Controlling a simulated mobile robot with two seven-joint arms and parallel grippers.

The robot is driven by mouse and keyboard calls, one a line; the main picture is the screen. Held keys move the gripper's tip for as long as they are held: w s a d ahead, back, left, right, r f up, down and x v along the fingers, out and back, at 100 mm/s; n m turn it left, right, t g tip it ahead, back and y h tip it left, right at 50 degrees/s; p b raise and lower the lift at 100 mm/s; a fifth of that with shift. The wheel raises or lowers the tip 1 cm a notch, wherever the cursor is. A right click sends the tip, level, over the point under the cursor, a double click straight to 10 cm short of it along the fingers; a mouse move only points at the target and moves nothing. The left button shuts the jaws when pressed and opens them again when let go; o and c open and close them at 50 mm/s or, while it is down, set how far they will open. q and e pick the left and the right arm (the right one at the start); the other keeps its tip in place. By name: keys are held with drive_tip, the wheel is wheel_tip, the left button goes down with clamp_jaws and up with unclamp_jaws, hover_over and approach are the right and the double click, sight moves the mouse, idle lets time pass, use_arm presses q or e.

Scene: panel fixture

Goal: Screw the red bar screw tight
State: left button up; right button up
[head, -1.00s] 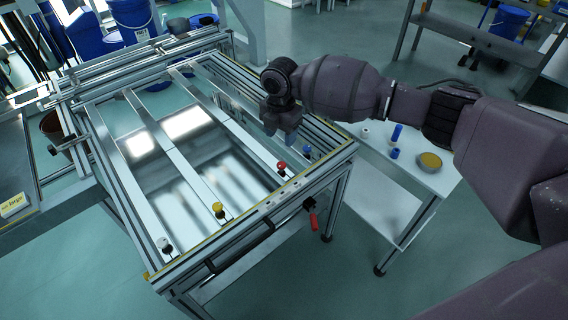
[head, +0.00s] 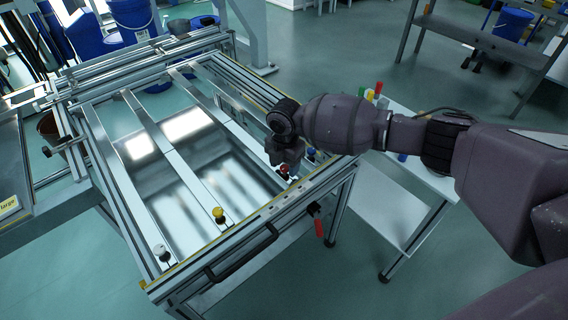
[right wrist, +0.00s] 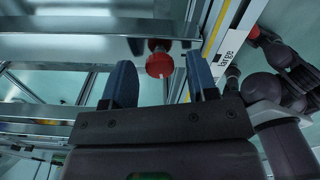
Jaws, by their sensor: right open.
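The red bar screw (head: 284,170) stands at the near right end of a metal bar on the panel fixture (head: 232,247). My right gripper (head: 287,172) is right over it and partly hides it in the head view. In the right wrist view the round red head (right wrist: 159,65) shows between the two blue fingertips of my open right gripper (right wrist: 161,80). There is a gap on both sides of the head, and the fingers do not seem to touch it. My left gripper is not in view.
A blue screw (head: 311,153) stands close to the right of the red one. A yellow screw (head: 218,214) and a white-topped screw (head: 162,251) are on the bars to the left. A red handle (head: 319,227) hangs below the fixture's corner. A white table (head: 428,180) stands to the right.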

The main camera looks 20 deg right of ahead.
drive_tip(key=c, duration=0.9)
